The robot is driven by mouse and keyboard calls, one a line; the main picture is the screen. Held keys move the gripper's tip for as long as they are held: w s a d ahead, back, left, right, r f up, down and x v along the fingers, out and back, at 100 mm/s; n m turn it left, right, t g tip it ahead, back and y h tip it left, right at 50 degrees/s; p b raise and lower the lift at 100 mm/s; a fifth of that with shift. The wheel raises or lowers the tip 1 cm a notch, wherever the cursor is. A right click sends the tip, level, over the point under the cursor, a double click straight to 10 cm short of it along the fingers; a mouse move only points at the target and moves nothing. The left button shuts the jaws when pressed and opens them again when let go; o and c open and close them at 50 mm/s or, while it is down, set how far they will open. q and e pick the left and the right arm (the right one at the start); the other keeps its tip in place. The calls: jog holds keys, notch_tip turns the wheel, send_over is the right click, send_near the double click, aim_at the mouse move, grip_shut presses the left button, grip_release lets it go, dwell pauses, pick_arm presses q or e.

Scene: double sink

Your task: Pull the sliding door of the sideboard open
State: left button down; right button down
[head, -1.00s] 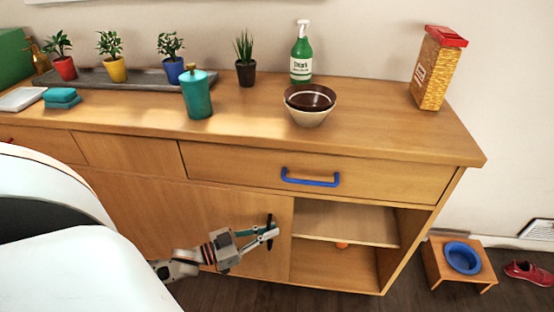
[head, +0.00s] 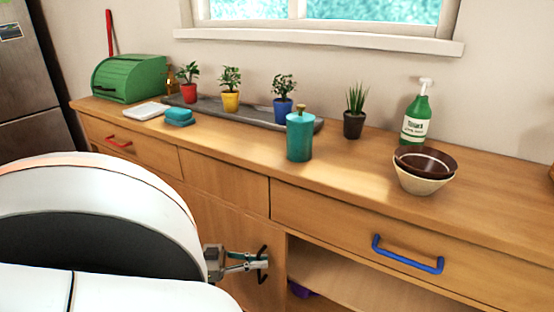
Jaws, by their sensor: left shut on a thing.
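The sliding door (head: 225,220) is a plain wooden panel at the front of the sideboard (head: 345,165). Its right edge stands just right of the left end of the drawer with the blue handle. To the right of that edge is an open compartment with a shelf (head: 345,280). The door has a dark upright handle (head: 264,250) near its right edge. My left gripper (head: 258,262) is shut on this handle. The lower part of the door is cut off by the frame and partly hidden by my own body. My right gripper is not in view.
A drawer with a blue handle (head: 408,256) sits above the opening. A purple thing (head: 303,290) shows low inside it. The top holds bowls (head: 424,172), a green bottle (head: 416,115), a teal canister (head: 299,135), potted plants and a green bread box (head: 130,78).

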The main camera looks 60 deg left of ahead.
pick_arm(q)
jog(key=shift+s+a, duration=0.3)
jog(key=shift+a, duration=0.05)
jog(key=c, duration=2.5)
grip_release()
jog(key=v, duration=1.2)
jog(key=shift+f, duration=0.1)
